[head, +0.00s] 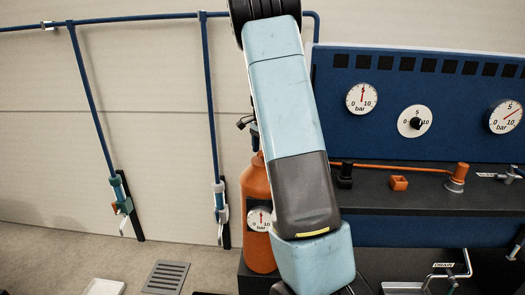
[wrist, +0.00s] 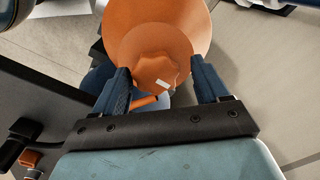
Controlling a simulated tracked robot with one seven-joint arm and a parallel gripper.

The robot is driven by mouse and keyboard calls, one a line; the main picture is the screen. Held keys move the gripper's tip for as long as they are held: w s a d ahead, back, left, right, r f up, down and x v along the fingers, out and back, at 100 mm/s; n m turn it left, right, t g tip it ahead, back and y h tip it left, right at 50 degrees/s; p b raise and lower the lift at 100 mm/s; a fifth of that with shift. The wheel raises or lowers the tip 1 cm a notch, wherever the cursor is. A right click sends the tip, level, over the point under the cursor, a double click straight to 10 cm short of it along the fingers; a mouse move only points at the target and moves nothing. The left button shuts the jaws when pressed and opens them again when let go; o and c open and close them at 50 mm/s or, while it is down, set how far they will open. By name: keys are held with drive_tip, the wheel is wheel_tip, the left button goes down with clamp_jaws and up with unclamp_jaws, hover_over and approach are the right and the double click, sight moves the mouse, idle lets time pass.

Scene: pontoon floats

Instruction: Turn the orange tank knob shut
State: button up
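The orange tank (head: 256,190) stands upright left of the dark bench in the head view, partly hidden behind my arm. A round gauge (head: 259,219) is in front of it. In the wrist view the tank (wrist: 190,18) fills the top middle. Its orange lobed knob (wrist: 152,72), with a small white mark, faces the camera. My gripper (wrist: 161,66) is open, with one blue finger on each side of the knob. A gap shows at the right finger; the left finger is close, and I cannot tell whether it touches. The head view does not show the fingers.
The dark bench shelf (head: 430,202) on the right holds an orange pipe fitting (head: 457,178) and a small orange block (head: 398,183). A blue gauge panel (head: 440,105) stands behind. Blue wall pipes (head: 210,110) with valves are at left. Floor at left holds a grate (head: 166,277).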

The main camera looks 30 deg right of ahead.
drive_tip(key=shift+s+d, duration=0.1)
drive_tip(key=shift+r, duration=0.15)
wheel_tip(320, 180, up, 13)
drive_tip(key=shift+r, duration=0.15)
idle(0.4)
idle(0.4)
